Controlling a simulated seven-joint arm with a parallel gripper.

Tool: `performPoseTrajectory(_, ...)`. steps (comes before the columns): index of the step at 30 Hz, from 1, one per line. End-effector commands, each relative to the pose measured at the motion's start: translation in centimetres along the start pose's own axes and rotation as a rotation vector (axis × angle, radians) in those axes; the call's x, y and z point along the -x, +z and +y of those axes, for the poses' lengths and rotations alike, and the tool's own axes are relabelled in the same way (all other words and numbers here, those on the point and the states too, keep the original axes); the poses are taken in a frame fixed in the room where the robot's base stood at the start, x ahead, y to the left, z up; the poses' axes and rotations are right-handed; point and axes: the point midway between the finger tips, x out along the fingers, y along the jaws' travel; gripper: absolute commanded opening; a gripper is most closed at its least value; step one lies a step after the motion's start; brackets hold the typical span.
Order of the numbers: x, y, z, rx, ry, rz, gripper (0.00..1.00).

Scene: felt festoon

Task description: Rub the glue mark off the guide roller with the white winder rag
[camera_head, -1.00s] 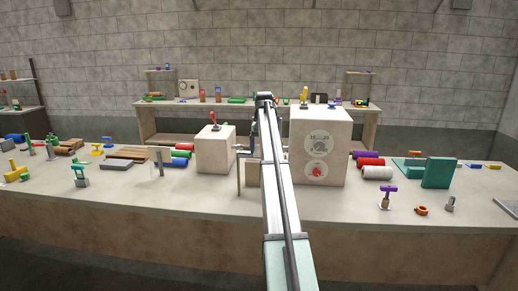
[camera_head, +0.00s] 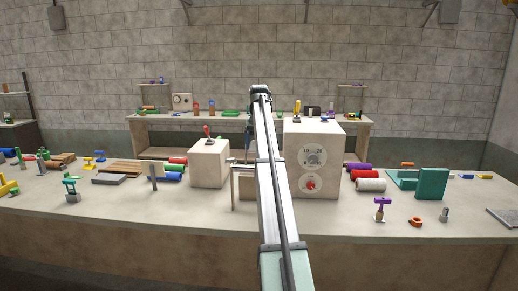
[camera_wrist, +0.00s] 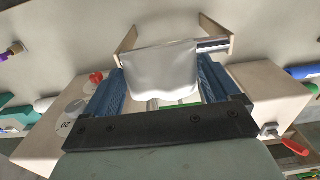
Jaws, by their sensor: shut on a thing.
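In the wrist view the white winder rag (camera_wrist: 165,72) hangs between the two blue fingers of my gripper (camera_wrist: 160,88), which is shut on it. The rag lies over most of the guide roller, and only the roller's shiny right end (camera_wrist: 213,45) shows. I cannot tell how firmly they touch. The roller sits between two pale wooden side plates (camera_wrist: 233,47). No glue mark shows; the rag covers most of the surface. In the head view my arm hides most of the roller stand (camera_head: 235,188), between two beige boxes.
A tall beige box with dials (camera_head: 330,155) stands right of my arm, and a smaller box with a red lever (camera_head: 209,163) stands left. Coloured rolls (camera_head: 371,185) lie beyond the tall box. The bench's front strip (camera_head: 150,215) is mostly clear.

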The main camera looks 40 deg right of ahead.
Motion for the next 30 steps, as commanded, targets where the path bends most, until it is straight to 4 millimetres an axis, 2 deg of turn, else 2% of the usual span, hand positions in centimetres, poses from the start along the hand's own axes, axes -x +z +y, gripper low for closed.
performPoseTrajectory(20, -0.3, 0.0, 0.0, 0.0, 0.0, -0.001, 0.61)
performPoseTrajectory(30, -2.3, 0.0, -0.2, 0.0, 0.0, -0.013, 0.61)
